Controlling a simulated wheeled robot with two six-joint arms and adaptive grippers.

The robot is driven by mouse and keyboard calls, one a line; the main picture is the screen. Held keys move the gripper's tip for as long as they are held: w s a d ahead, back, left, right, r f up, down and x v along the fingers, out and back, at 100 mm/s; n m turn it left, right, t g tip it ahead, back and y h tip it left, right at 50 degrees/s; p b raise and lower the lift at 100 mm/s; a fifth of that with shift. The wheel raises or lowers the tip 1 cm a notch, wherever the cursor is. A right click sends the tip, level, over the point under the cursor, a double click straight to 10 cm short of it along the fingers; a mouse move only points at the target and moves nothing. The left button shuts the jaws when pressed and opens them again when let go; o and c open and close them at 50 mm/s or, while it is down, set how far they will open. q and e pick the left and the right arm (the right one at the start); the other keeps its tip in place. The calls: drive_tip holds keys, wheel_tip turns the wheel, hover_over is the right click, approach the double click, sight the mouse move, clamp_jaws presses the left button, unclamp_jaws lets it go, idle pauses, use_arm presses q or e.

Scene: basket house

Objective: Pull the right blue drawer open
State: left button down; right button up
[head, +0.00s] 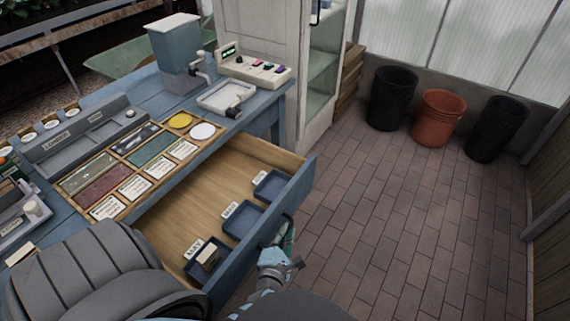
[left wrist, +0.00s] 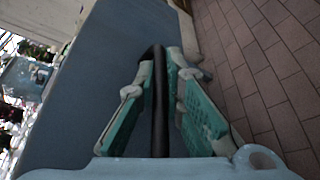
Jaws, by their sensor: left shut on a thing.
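The right blue drawer (head: 262,224) is pulled out from the blue table in the head view, with its wooden inside showing. Its blue front also fills much of the left wrist view (left wrist: 95,90). My left gripper (head: 287,238) is at the outer side of the drawer front. In the left wrist view, its green-padded fingers (left wrist: 165,90) are on either side of the dark bar handle (left wrist: 158,100) and shut on it. My right gripper is not in view.
Small blue trays (head: 243,222) with labels lie in the drawer. The blue table (head: 125,92) holds a sample board (head: 135,160), a grey dispenser (head: 178,50) and a button box (head: 255,70). Black and terracotta pots (head: 437,117) stand at the back wall. The brick floor (head: 400,220) is clear.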

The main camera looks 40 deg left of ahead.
use_arm(q)
drive_tip(key=c, duration=1.7)
unclamp_jaws()
